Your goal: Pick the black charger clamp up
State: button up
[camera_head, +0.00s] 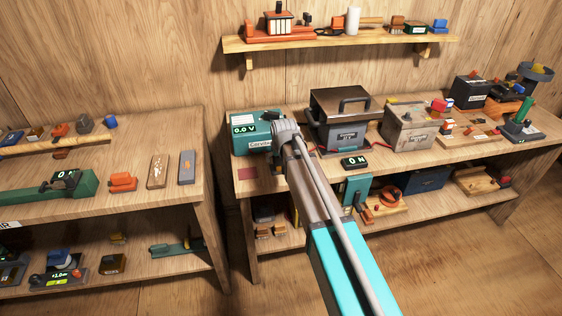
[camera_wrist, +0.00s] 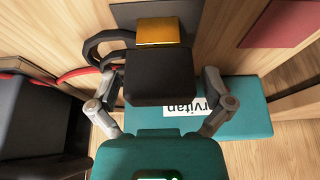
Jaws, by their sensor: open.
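The black charger clamp (camera_wrist: 160,76) is a dark block with a gold-coloured metal end, in the middle of the wrist view. My gripper (camera_wrist: 161,82) is open, with one grey finger on each side of the clamp. A gap shows between the block and each finger. In the head view my gripper (camera_head: 280,150) is over the right bench, in front of the teal charger (camera_head: 243,144), which reads 0.0 V. I cannot make out the clamp clearly there.
A black cable (camera_wrist: 91,45) loops left of the clamp, near a red cable (camera_wrist: 75,74). A lidded grey battery box (camera_head: 340,137) stands to the right of my gripper. A small black display (camera_head: 355,163) and a dark red patch (camera_head: 247,174) lie near the bench's front.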

jog(key=c, duration=1.1)
jog(key=shift+r, duration=0.2)
jog(key=shift+c, duration=0.2)
notch_tip(320, 180, up, 3)
jog(key=p, duration=0.3)
jog(key=shift+f, duration=0.1)
jog(key=s+d+r+p, duration=0.8)
jog(key=d+r+p, duration=0.1)
jog(key=d+p, duration=0.1)
jog(key=shift+s+d+r, duration=0.2)
jog(key=shift+d+r, duration=0.2)
jog(key=shift+d, duration=0.25)
